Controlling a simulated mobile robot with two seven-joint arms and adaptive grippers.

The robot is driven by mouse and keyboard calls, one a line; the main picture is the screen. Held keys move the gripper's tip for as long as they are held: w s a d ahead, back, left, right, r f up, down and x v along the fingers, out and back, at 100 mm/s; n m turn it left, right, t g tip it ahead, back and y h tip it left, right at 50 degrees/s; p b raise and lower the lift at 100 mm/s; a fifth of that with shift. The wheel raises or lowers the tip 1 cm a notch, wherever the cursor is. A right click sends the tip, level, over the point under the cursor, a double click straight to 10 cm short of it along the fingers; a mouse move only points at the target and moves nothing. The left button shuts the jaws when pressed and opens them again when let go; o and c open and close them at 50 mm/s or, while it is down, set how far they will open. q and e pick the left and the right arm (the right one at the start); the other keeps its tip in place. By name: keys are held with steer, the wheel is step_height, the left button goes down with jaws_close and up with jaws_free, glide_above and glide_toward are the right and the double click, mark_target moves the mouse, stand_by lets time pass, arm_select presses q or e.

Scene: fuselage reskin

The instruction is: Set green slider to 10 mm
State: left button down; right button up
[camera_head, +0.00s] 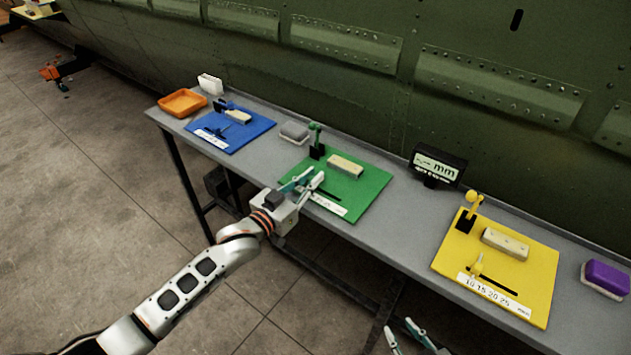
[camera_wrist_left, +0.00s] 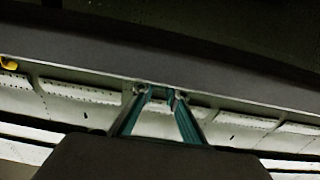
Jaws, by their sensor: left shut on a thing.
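The green board (camera_head: 372,186) lies on the bench, with a dark slot and a white scale label (camera_head: 330,205) along its front edge. My left gripper (camera_head: 308,180) reaches over the front left of this board and is shut on the green slider, which its fingers hide. The slider's position on the scale cannot be read, since the gripper covers the label's left part. In the left wrist view the teal fingers (camera_wrist_left: 160,95) come close together at their tips. My right gripper (camera_head: 399,326) is at the bottom edge, below the bench, its fingers apart and empty.
A green post (camera_head: 316,142) and a pale block (camera_head: 345,166) stand on the green board. A blue board (camera_head: 250,128) lies to the left and a yellow board (camera_head: 540,275) to the right. A black display marked mm (camera_head: 438,166) stands behind. An orange tray (camera_head: 183,103) sits far left.

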arm_select(q)
steer(key=c, duration=2)
jaws_free()
steer(key=shift+w+a, duration=0.25)
steer(key=shift+a, duration=0.05)
steer(key=shift+s, duration=0.15)
steer(key=shift+s+a, duration=0.1)
steer(key=shift+s, duration=0.1)
steer(key=v, duration=1.1)
steer(key=shift+s+a, duration=0.15)
steer(key=s+a+f+n+g+y, duration=0.1)
steer(key=s+a+f+y, duration=0.1)
steer(key=s+f, duration=0.5)
steer(key=s+a+f+n+g+y, duration=0.1)
steer(key=s+a+f+y, duration=0.2)
steer(key=s+a+f, duration=0.2)
steer(key=s+a+f+g+y, duration=0.1)
steer(key=s+a+f+y, duration=0.1)
steer(key=s+f, duration=0.6)
steer(key=shift+s+a+f+n+g+y, duration=0.15)
steer(key=shift+s+a+n+g+y, duration=0.05)
steer(key=shift+s+a, duration=0.25)
steer(key=shift+s+a+f+n+g+y, duration=0.15)
steer(key=shift+s+a+n+g+y, duration=0.05)
steer(key=shift+s+a, duration=0.2)
